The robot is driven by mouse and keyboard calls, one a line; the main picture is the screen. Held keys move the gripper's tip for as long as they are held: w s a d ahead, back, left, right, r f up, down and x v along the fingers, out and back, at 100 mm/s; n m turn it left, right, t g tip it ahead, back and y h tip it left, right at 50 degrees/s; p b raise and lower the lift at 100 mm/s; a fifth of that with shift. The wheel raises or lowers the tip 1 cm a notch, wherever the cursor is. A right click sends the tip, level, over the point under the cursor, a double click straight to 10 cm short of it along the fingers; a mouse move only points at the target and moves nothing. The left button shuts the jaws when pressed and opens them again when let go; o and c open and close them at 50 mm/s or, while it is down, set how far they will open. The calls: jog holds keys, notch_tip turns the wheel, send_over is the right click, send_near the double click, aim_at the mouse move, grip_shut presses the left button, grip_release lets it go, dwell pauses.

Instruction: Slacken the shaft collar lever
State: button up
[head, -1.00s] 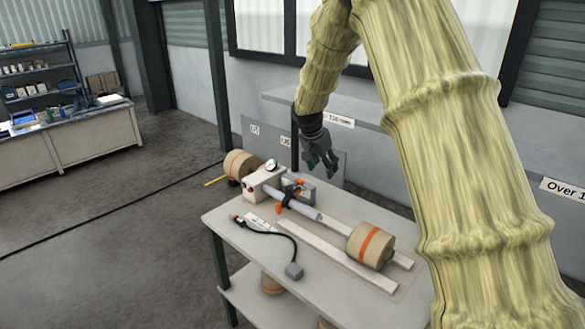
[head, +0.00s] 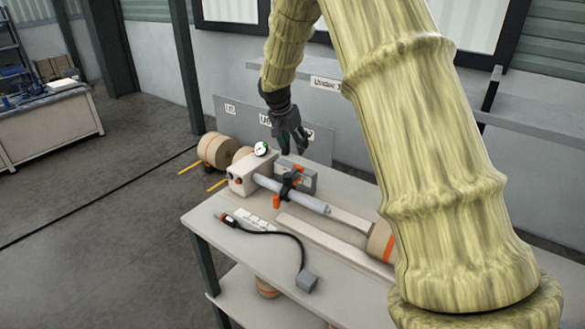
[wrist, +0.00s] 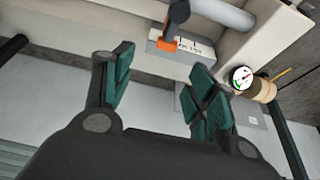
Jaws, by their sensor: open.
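A grey shaft (head: 315,203) sticks out of a pale housing (head: 243,182) on the bench. A black collar (head: 288,186) sits around the shaft, with one orange part (head: 277,202) at the front and another orange tip (head: 298,170) at the back. I cannot tell for sure which is the lever. In the wrist view a dark arm with an orange end (wrist: 167,44) lies beyond my fingers, beside the shaft (wrist: 228,12). My gripper (head: 293,150) is open and empty above and behind the collar. Its teal fingers (wrist: 160,88) are apart and touch nothing visible.
A grey box (head: 300,180) stands behind the shaft. A round gauge (head: 261,148) tops the housing. A black cable (head: 285,234) ends in a grey block (head: 307,281) on the bench front. A banded roll (head: 383,241) is partly hidden by my arm. A grey panel (head: 240,115) stands behind.

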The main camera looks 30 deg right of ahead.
aim_at(299, 166)
jog(key=x, duration=0.3)
jog(key=shift+w+a+f, duration=0.1)
jog(key=shift+w+a, duration=0.05)
jog(key=shift+w, duration=0.15)
jog(key=x, duration=0.2)
jog(key=p+x, duration=0.1)
jog(key=x, duration=0.1)
jog(key=p+x, duration=0.1)
jog(key=x, duration=0.1)
jog(key=shift+w+a+f, duration=0.1)
jog(key=shift+w+f, duration=0.2)
jog(key=shift+w, duration=0.1)
jog(key=shift+s+d+f+p, duration=0.2)
jog(key=shift+d+f+p, duration=0.1)
jog(key=shift+f+p, duration=0.2)
jog(key=shift+w+d+f, duration=0.1)
jog(key=shift+w+f, duration=0.2)
jog(key=shift+f, duration=0.35)
jog(key=shift+d+f, duration=0.15)
jog(key=shift+s, duration=0.1)
